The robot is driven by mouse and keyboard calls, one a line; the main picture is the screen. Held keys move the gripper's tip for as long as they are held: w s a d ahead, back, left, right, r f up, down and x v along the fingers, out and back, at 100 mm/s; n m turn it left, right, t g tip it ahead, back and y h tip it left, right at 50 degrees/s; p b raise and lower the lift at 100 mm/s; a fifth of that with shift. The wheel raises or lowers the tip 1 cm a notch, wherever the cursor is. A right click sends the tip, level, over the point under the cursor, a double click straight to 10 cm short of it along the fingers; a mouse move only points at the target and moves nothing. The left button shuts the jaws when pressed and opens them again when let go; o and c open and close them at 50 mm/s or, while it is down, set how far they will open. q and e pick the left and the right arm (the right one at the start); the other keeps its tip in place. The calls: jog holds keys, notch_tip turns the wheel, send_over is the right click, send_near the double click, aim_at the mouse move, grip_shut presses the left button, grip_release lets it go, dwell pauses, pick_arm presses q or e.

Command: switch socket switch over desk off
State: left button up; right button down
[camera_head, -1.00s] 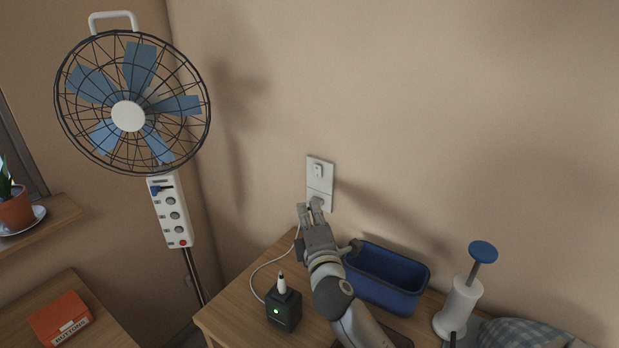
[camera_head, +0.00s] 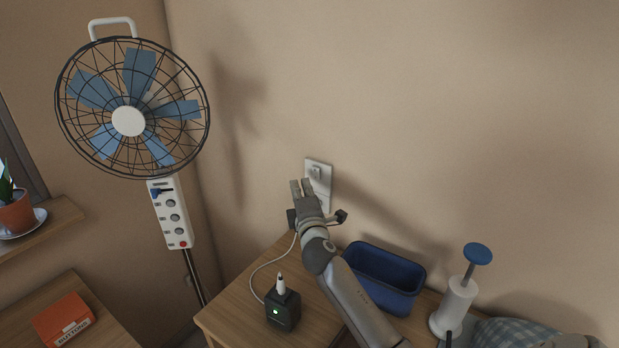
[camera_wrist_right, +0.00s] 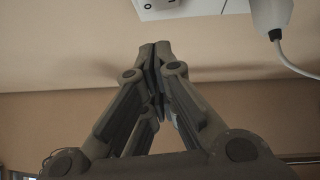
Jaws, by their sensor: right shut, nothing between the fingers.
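The white socket plate with its switch (camera_head: 316,173) is on the wall above the wooden desk (camera_head: 240,300). My right gripper (camera_head: 301,183) is in front of the plate's left side and hides part of its lower half. In the right wrist view, my right gripper (camera_wrist_right: 153,47) is shut and empty, its tips just below the plate's edge (camera_wrist_right: 180,8). I cannot tell whether the tips touch it. A white plug (camera_wrist_right: 272,14) with a cable sits to the right there. The switch position is too small to tell. My left gripper is not in view.
A blue bin (camera_head: 385,283) and a white pump-like object (camera_head: 456,305) stand to the right. A fan (camera_head: 130,120) stands to the left. The wall above the socket is clear.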

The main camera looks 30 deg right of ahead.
aim_at(316, 173)
jog(key=shift+w+d+r+p, duration=0.1)
jog(key=shift+w+d+p, duration=0.25)
jog(key=shift+d, duration=0.6)
jog(key=shift+w+d+r+p, duration=0.15)
jog(key=shift+w+d, duration=0.3)
jog(key=shift+d, duration=0.45)
jog(key=shift+d+r, duration=0.25)
jog(key=shift+w+f, duration=0.1)
